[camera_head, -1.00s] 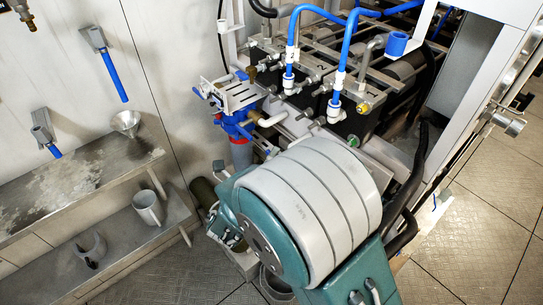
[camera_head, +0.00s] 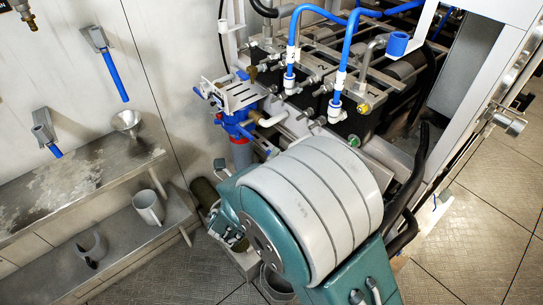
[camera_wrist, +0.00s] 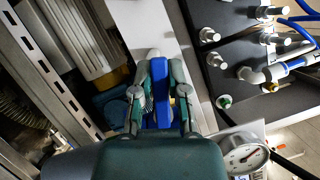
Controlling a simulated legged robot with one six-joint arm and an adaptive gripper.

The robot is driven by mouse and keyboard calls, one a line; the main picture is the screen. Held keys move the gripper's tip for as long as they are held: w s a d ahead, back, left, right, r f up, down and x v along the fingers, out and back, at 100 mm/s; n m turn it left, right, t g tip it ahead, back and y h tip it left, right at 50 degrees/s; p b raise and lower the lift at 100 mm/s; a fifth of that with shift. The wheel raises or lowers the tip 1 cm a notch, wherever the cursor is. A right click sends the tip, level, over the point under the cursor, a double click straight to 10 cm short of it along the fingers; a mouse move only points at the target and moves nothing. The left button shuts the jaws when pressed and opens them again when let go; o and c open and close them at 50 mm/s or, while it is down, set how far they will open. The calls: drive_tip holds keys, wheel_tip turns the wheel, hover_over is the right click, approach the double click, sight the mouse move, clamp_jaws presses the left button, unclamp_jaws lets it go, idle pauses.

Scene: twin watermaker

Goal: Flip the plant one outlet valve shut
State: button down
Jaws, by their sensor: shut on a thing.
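In the wrist view, my gripper (camera_wrist: 160,72) is shut on a blue lever handle (camera_wrist: 160,92). The handle lies between the two fingers and points lengthwise along them. The valve body under the handle is mostly hidden by the fingers, so I cannot tell from these frames how far the lever is turned. In the head view my own arm covers the gripper and this handle.
In the wrist view, a round pressure gauge (camera_wrist: 245,158) is at lower right and a black panel with fittings (camera_wrist: 250,70) at right. In the head view, blue hoses (camera_head: 350,45) run above the black blocks; a steel shelf (camera_head: 130,160) stands left.

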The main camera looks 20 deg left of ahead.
drive_tip(key=shift+m, duration=0.3)
drive_tip(key=m, duration=0.1)
drive_tip(key=m+h, duration=0.1)
drive_tip(key=r+m+t, duration=0.1)
drive_tip(key=shift+s+d+m+h, duration=0.15)
drive_tip(key=shift+d+m+h, duration=0.15)
drive_tip(key=shift+m, duration=0.1)
drive_tip(key=m, duration=0.2)
drive_tip(key=m+h, duration=0.1)
drive_tip(key=shift+s+d+r+t, duration=0.15)
drive_tip(key=shift+d+r+t, duration=0.1)
drive_tip(key=shift+d+t, duration=0.05)
drive_tip(key=m+h, duration=0.2)
drive_tip(key=m, duration=0.1)
drive_tip(key=d+m+h, duration=0.1)
drive_tip(key=m, duration=0.1)
drive_tip(key=shift+s+r, duration=0.25)
drive_tip(key=shift+s+d+r+m+g+h, duration=0.15)
drive_tip(key=shift+m+h, duration=0.3)
drive_tip(key=shift+m, duration=0.5)
drive_tip(key=shift+s+d+f+m+g+h, duration=0.15)
drive_tip(key=shift+m+h, duration=0.25)
drive_tip(key=shift+m, duration=0.6)
drive_tip(key=shift+d+r+m+g+h, duration=0.1)
drive_tip(key=shift+d+m+g+h, duration=0.25)
drive_tip(key=shift+m, duration=0.6)
drive_tip(key=shift+h, duration=0.3)
